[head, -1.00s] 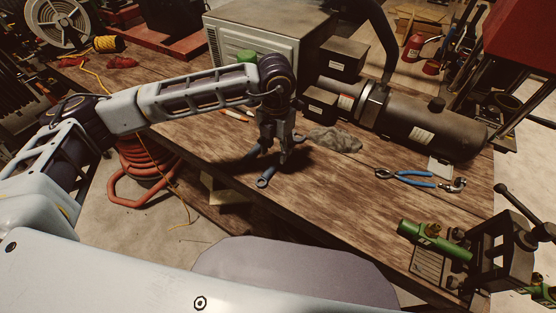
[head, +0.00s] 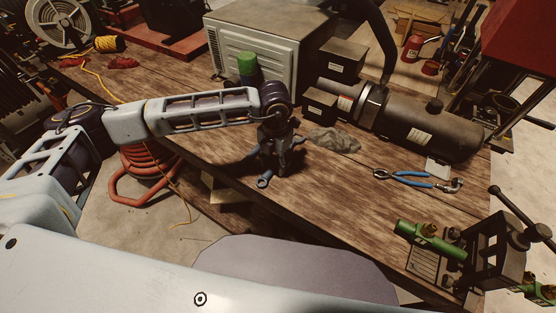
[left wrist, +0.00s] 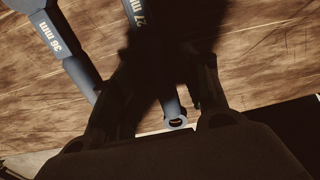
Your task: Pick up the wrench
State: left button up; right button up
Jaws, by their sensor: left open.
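Two blue-grey wrenches lie on the wooden bench in the left wrist view. One is marked 36 mm (left wrist: 77,63) and lies at the left. The other (left wrist: 172,108), whose marking looks like 27 mm, runs between my fingers, with its ring end towards the bench edge. A wrench's ring end (head: 264,181) shows in the head view just below my left gripper (head: 274,170). My left gripper is open and points down, low over the bench. Its fingers (left wrist: 167,78) are dark in the wrist view and stand on either side of the 27 mm wrench. Contact cannot be told. My right gripper is out of view.
A grey rag (head: 333,140) lies right of the gripper, before a dark cylindrical machine (head: 425,120). A grey metal box (head: 265,45) stands behind. The front middle of the bench is clear.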

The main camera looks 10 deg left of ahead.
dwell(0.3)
pick_arm(q)
grip_shut()
dwell(0.3)
